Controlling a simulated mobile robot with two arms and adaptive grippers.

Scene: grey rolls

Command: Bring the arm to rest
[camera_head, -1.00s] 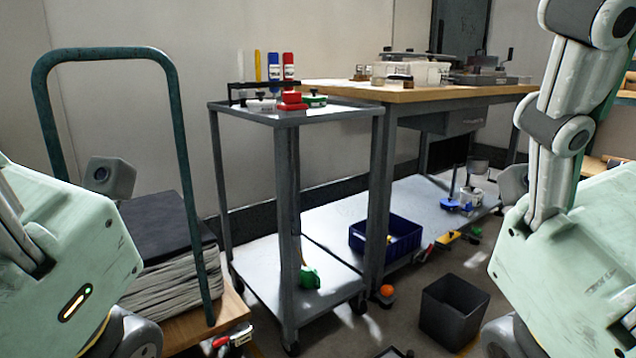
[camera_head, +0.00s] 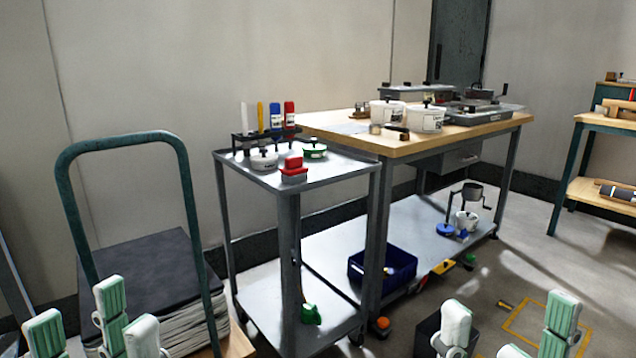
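My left gripper (camera_head: 98,325) shows at the bottom left, with pale green and white fingers pointing up. Its fingers stand apart with nothing between them, in front of the platform trolley. My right gripper (camera_head: 508,336) shows at the bottom right, its fingers also spread and empty. It is near the dark bin on the floor. Only the finger ends of both grippers show; their palms and the arms behind them are cut off by the lower edge.
A platform trolley (camera_head: 178,158) with a green handle stands left. A grey cart (camera_head: 345,163) carries bottles and pots, beside a wood-topped workbench (camera_head: 455,135). A blue crate (camera_head: 398,268) sits on the bench's lower shelf. A dark bin (camera_head: 428,335) is partly hidden.

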